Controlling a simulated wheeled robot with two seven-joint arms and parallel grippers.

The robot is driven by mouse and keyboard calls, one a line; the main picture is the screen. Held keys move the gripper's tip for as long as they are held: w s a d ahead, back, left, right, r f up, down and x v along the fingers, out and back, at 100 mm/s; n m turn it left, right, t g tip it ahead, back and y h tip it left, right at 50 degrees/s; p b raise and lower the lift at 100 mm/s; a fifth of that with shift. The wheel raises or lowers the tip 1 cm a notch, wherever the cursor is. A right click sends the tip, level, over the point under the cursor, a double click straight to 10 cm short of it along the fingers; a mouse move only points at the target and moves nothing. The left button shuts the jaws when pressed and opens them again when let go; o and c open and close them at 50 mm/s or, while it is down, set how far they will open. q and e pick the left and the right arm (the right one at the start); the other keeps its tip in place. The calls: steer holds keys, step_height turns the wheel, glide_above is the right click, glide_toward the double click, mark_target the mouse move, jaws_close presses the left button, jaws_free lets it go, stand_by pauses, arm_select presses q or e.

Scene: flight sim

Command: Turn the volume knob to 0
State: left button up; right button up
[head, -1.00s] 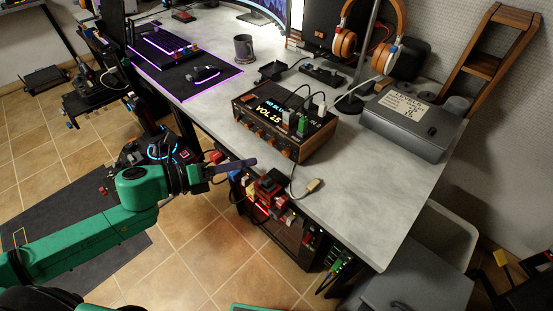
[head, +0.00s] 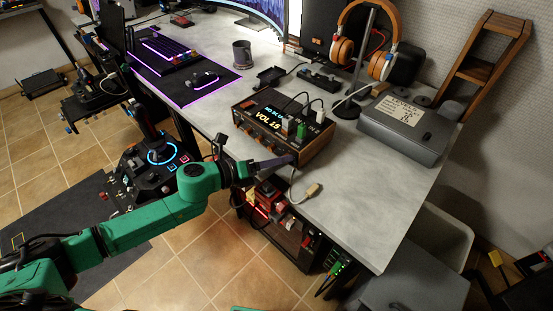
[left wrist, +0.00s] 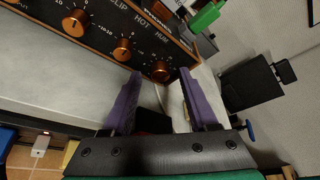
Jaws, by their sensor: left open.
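A wood-sided audio box (head: 318,148) stands on the desk, its display (head: 268,114) reading "VOL 15". Its dark front carries a row of copper knobs, small in the head view. The left wrist view shows knobs at upper left (left wrist: 75,22), at centre (left wrist: 122,49) and near the fingertips (left wrist: 160,70). I cannot tell which is the volume knob. My left gripper (head: 276,163) is at the box's front right lower corner; in the left wrist view (left wrist: 160,76) its purple fingers are open, with the last knob just beyond the gap. Contact is unclear. My right gripper is out of view.
Cables and plugs (head: 302,130) stand on the box top. A joystick panel (head: 155,165) is left of the desk.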

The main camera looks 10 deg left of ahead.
arm_select(q)
jaws_close()
steer(key=shift+f, duration=0.1)
steer(key=shift+f+n+h+b, duration=0.2)
steer(key=shift+n+h+b, duration=0.3)
steer(key=shift+n+b, duration=0.5)
steer(key=shift+a+n+h+b, duration=0.1)
steer(key=shift+n+h+b, duration=0.6)
steer(key=shift+n, duration=0.4)
steer(key=shift+n+b, duration=0.4)
steer(key=shift+n, duration=0.2)
jaws_free()
steer(key=shift+w, duration=0.1)
